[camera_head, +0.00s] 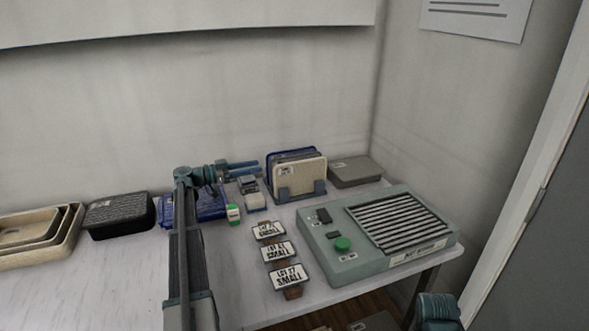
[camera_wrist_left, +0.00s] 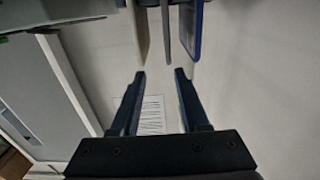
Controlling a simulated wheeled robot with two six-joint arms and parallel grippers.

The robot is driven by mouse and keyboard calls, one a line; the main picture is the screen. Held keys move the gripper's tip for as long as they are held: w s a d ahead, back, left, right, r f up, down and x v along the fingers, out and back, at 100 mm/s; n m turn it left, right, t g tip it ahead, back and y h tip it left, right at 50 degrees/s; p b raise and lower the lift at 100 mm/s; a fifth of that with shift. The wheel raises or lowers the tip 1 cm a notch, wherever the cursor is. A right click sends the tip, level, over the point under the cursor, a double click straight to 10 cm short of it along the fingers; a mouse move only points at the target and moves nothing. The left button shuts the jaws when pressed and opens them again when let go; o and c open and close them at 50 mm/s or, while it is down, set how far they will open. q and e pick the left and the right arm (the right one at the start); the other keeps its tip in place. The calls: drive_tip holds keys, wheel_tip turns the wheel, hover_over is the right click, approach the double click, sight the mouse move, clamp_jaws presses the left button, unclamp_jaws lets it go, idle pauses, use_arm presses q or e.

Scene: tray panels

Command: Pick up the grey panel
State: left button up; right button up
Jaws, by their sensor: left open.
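The grey panel (camera_wrist_left: 166,32) stands on edge between a beige panel (camera_wrist_left: 141,30) and a blue panel (camera_wrist_left: 195,32) in the left wrist view. In the head view, the grey panel (camera_head: 296,156) shows only as a thin edge, mostly hidden behind the beige panel (camera_head: 302,175), in a grey-blue rack (camera_head: 284,195). My left gripper (camera_head: 259,167) is open and empty, just left of the rack. In the left wrist view, its fingers (camera_wrist_left: 159,75) point at the panels, with the grey panel roughly in line with the gap and not between the fingers.
A grey-green machine (camera_head: 345,263) with a ribbed top stands right of centre, with label signs (camera_head: 278,251) left of it. A flat grey box (camera_head: 355,171) sits right of the rack. A blue tray (camera_head: 205,209), black basket (camera_head: 119,216) and beige trays (camera_head: 38,238) stand left.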

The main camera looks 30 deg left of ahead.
use_arm(q)
approach(289, 158)
drive_tip(key=x, duration=0.5)
drive_tip(key=shift+f, duration=0.2)
drive_tip(key=shift+x, duration=2.7)
drive_tip(key=shift+w+a+r, duration=0.1)
drive_tip(key=shift+a+r, duration=0.05)
drive_tip(key=shift+a, duration=0.05)
clamp_jaws()
